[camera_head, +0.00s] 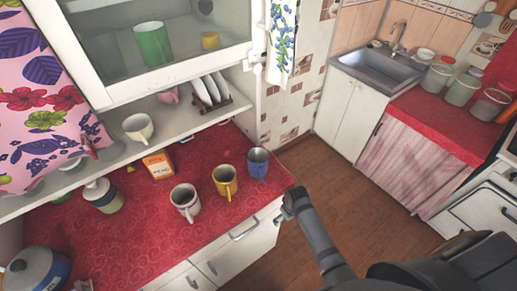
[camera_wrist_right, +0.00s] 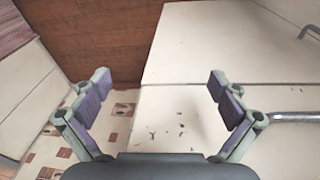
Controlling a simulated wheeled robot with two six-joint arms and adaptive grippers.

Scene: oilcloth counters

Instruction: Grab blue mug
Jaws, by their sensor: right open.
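The blue mug (camera_head: 258,163) stands upright on the red oilcloth counter (camera_head: 140,235), near its right end, at the right of a yellow mug (camera_head: 225,181). My right arm comes in from the lower right of the head view, its far end in front of the counter's right corner, apart from the blue mug. In the right wrist view my right gripper (camera_wrist_right: 159,88) is open, with nothing between its fingers. It faces white cabinet panels and brown floor, and no mug shows there. My left gripper is not in view.
A white patterned mug (camera_head: 185,201), an orange box (camera_head: 158,165) and a jar (camera_head: 102,195) stand on the counter. A shelf (camera_head: 110,143) with a pale cup and a plate rack overhangs its back. Brown floor (camera_head: 350,195) lies open to the right.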

